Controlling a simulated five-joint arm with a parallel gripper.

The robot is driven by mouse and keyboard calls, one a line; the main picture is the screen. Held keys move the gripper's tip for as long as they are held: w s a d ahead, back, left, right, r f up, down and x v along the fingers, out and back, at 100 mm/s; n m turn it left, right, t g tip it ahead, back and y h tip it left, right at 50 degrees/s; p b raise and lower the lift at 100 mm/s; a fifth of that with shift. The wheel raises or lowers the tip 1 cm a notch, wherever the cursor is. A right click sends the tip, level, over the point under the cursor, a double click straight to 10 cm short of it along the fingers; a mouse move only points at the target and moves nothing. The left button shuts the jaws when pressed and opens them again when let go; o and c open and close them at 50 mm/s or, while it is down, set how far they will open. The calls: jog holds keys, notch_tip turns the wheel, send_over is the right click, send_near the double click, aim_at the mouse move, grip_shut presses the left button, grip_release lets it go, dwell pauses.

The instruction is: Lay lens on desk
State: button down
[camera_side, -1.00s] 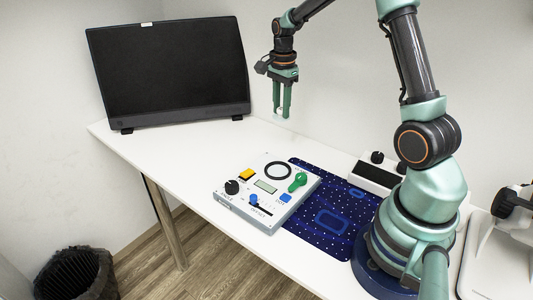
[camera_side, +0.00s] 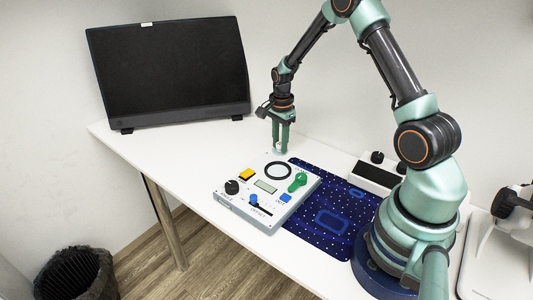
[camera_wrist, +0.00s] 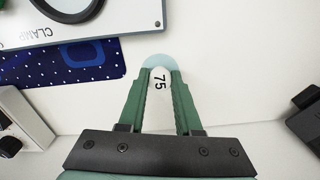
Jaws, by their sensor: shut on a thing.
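The lens (camera_wrist: 158,62) is a pale blue round piece with a white tab marked 75. It shows between my fingertips in the wrist view, and its rim reaches a little past them. My gripper (camera_wrist: 161,75) is shut on the lens. In the side view my gripper (camera_side: 280,149) points down, low over the white desk (camera_side: 165,155), just behind the control panel. The lens is only a tiny pale spot there. I cannot tell whether it touches the desk.
The control panel (camera_side: 240,211) with knobs, buttons and a black ring lies in front of my gripper. A dotted blue mat (camera_side: 335,240) is beside it. A black monitor (camera_side: 170,75) stands at the back left. The desk between monitor and panel is bare.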

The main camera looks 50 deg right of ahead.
aim_at(280, 144)
jog(key=c, duration=0.6)
grip_release()
jog(key=shift+f, duration=0.15)
notch_tip(280, 144, up, 12)
jog(key=s+a+r+n+t, duration=0.3)
jog(key=s+a+r+n, duration=0.2)
jog(key=a+r+n, duration=0.5)
jog(key=s+a+r+n+t, duration=0.2)
jog(key=s+a+n, duration=0.6)
jog(key=n, duration=0.2)
jog(key=shift+r+t, duration=0.2)
jog(key=shift+t, duration=0.1)
